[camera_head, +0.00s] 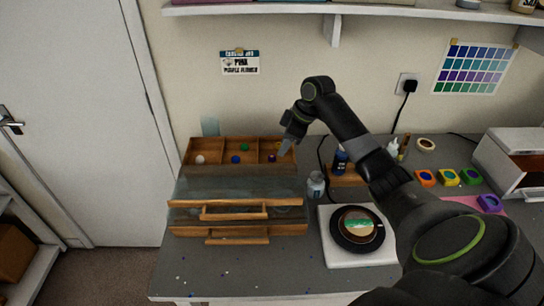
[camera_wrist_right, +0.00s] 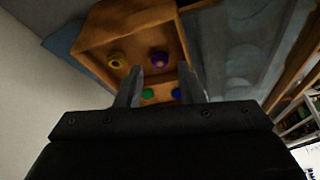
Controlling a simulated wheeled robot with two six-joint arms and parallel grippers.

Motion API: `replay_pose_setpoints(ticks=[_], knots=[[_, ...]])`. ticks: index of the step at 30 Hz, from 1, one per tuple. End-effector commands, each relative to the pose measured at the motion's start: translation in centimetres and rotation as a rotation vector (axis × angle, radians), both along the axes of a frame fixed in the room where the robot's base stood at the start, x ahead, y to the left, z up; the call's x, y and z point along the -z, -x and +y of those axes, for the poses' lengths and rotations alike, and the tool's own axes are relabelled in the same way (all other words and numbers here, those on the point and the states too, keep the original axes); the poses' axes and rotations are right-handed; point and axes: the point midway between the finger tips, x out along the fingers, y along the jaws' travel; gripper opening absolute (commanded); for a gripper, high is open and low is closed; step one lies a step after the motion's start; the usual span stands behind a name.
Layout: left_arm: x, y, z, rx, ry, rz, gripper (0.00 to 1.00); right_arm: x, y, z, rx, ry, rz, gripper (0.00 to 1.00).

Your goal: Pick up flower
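A wooden tray (camera_head: 217,144) with compartments stands at the back left of the table. Small coloured flowers lie in it: a white one (camera_head: 199,159), a blue one (camera_head: 236,160), a green one (camera_head: 244,147) and a dark purple one (camera_head: 272,157). My right gripper (camera_head: 286,149) hangs over the tray's right compartment. In the right wrist view its two fingers (camera_wrist_right: 162,84) are apart with nothing between them. Just beyond the tips are a purple flower (camera_wrist_right: 159,59) and a yellow flower (camera_wrist_right: 115,61) in one compartment. My left gripper is out of view.
A clear-topped case with wooden drawers (camera_head: 238,211) stands before the tray. A bottle (camera_head: 316,185), a white scale (camera_head: 335,252) with a dark round mould and coloured pots (camera_head: 448,178) stand to the right. A partly legible sign (camera_head: 240,63) mentions a purple flower.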

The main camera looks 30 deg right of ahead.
Motion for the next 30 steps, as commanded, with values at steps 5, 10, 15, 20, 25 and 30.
replay_pose_setpoints(ticks=[5,10,15,20,25,30], knots=[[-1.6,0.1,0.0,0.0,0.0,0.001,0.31,1.3,-1.0,1.0,0.0,-0.006,0.004,0.35],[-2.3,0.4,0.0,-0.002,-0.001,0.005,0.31,3.5,-1.8,1.6,0.001,-0.002,0.003,0.35],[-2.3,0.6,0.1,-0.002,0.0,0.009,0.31,4.4,-2.0,1.8,0.0,0.001,0.001,0.35],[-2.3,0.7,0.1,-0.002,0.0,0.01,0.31,4.4,-2.0,1.8,0.0,0.001,0.001,0.35],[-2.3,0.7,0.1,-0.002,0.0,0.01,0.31,4.4,-2.0,1.7,0.0,0.001,0.001,0.12],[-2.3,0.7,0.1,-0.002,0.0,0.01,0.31,4.4,-2.0,1.7,0.0,0.001,0.001,0.02]])
